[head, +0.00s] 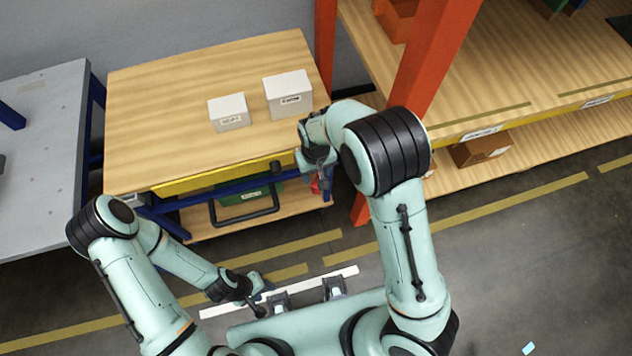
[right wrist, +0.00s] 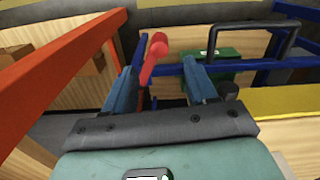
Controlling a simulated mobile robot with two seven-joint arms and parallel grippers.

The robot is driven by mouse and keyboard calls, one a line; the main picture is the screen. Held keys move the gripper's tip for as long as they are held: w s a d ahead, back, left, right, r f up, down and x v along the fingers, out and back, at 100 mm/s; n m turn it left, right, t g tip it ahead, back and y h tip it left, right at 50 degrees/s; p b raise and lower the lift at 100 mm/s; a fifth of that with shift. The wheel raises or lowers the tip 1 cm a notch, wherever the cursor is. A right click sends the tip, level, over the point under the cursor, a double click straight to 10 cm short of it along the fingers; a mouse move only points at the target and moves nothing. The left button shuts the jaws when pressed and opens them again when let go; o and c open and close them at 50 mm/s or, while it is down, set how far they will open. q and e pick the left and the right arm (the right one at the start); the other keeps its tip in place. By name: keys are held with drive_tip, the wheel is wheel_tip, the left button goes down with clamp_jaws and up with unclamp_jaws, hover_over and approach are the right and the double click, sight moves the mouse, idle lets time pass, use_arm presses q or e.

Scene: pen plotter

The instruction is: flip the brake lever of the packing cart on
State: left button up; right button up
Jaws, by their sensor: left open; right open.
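The packing cart (head: 180,88) has a wooden top, a yellow front edge, a blue frame and a black handle (head: 246,218). Its red brake lever (head: 316,187) is at the right front, mostly hidden by my right gripper (head: 322,176) in the head view. In the right wrist view the lever (right wrist: 154,57) stands up, slightly tilted, with a rounded head. It appears between the two open fingers of my right gripper (right wrist: 160,88); I cannot tell whether either touches it. My left gripper (head: 264,298) is open and empty, low and well away from the cart.
Two white boxes (head: 229,112) (head: 288,94) stand on the cart top. A green crate (head: 250,194) is on the lower shelf. An orange rack post (head: 415,75) stands close right of the cart. A grey table (head: 40,150) is at the left. The floor in front is open.

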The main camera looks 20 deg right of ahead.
sight(316, 184)
wheel_tip(316, 184, down, 10)
drive_tip(key=shift+w+r+b, duration=0.1)
drive_tip(key=shift+w+b, duration=0.05)
drive_tip(key=shift+b, duration=0.2)
clamp_jaws()
